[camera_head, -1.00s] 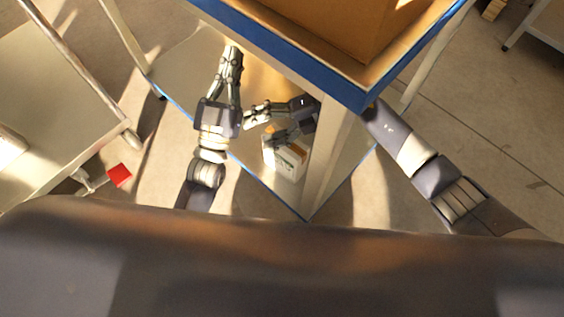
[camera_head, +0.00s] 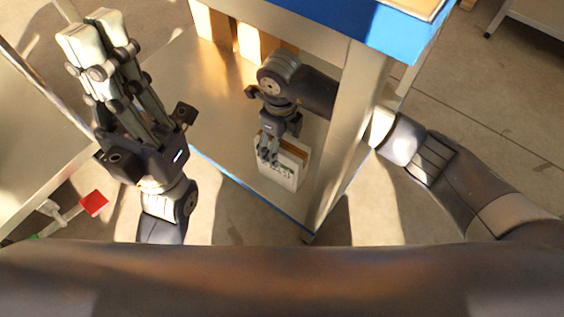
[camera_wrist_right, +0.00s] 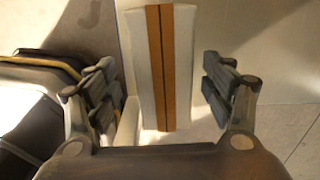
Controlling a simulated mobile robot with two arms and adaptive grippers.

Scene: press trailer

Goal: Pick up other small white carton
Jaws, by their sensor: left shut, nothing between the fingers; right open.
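A small white carton (camera_head: 292,169) with a brown strip along its top stands on the lower shelf (camera_head: 222,150) near its front edge. My right gripper (camera_head: 268,158) points down at the carton, its fingers open and overlapping it in the head view. In the right wrist view, the carton (camera_wrist_right: 141,60) lies between the spread fingers of my right gripper (camera_wrist_right: 163,92), with a gap visible on the right side. My left gripper (camera_head: 92,40) is shut and empty, raised at the left, away from the shelf and close to the camera.
A table leg (camera_head: 345,130) stands right beside the carton, and my right arm passes behind it. The blue-edged upper top (camera_head: 360,22) overhangs the shelf. Brown and white boxes (camera_head: 247,42) stand at the shelf's back. A pale table (camera_head: 35,140) is at the left.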

